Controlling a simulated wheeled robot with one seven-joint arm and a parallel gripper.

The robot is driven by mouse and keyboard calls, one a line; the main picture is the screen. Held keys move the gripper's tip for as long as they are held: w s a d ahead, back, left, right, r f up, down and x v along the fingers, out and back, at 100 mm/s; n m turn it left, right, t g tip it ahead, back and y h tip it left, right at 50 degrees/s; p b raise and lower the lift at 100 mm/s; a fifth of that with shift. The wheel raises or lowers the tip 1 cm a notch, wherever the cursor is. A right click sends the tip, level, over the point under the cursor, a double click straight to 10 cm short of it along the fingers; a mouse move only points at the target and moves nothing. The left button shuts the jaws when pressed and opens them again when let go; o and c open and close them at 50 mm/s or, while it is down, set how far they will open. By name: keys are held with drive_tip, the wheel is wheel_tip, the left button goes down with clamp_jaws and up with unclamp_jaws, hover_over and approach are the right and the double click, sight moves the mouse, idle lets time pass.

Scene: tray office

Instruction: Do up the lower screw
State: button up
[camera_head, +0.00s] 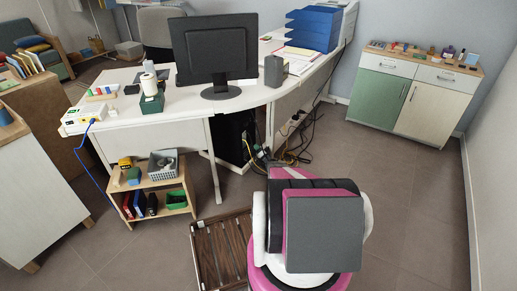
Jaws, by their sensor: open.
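No screw can be made out at this size. A white box (82,119) with a yellow-green patch stands at the left front corner of the desk. A blue plug (91,123) is at the box's front side, and a blue cable (82,160) hangs from it past the desk edge. Any screws on that plug are too small to see. My gripper does not show. My own pink, white and grey parts fill the bottom middle.
The white desk (190,110) carries a monitor (215,50) and blue trays (313,28). A small wooden shelf (150,183) stands below its front, with a slatted wooden piece (215,250) on the floor nearby. Loose cables (285,150) lie under the desk. Floor at right is clear.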

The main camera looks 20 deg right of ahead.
clamp_jaws()
drive_tip(key=shift+a+m, duration=0.1)
drive_tip(key=shift+m, duration=0.3)
drive_tip(key=m+g, duration=0.2)
drive_tip(key=m, duration=0.1)
drive_tip(key=m+g, duration=0.2)
drive_tip(key=m, duration=0.2)
drive_tip(key=r+m+g+h, duration=0.1)
drive_tip(key=m, duration=0.3)
drive_tip(key=shift+g, duration=0.4)
drive_tip(key=shift+m, duration=0.3)
idle(0.3)
